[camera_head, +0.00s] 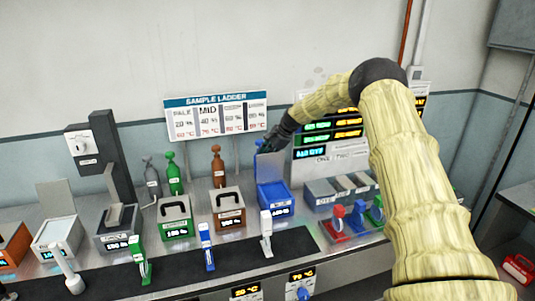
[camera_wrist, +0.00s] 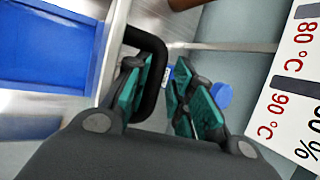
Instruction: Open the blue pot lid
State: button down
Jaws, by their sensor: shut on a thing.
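The blue pot (camera_head: 275,197) stands on the counter at the right end of the pot row. Its lid (camera_head: 269,167) is raised, standing steeply up at the pot's back. My gripper (camera_head: 272,143) is at the lid's upper edge, partly hidden behind my arm. In the wrist view, the black lid handle (camera_wrist: 156,48) passes between the green-padded fingers of my gripper (camera_wrist: 160,92), which are shut on it. A flat blue surface (camera_wrist: 50,40) lies to the left of the handle.
A blue bottle (camera_wrist: 222,95) is close beside the right finger in the wrist view. The brown pot (camera_head: 229,210) and green pot (camera_head: 176,217) stand to the left. Grey bins (camera_head: 320,193) are to the right.

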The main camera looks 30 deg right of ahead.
jog(key=shift+f, duration=0.3)
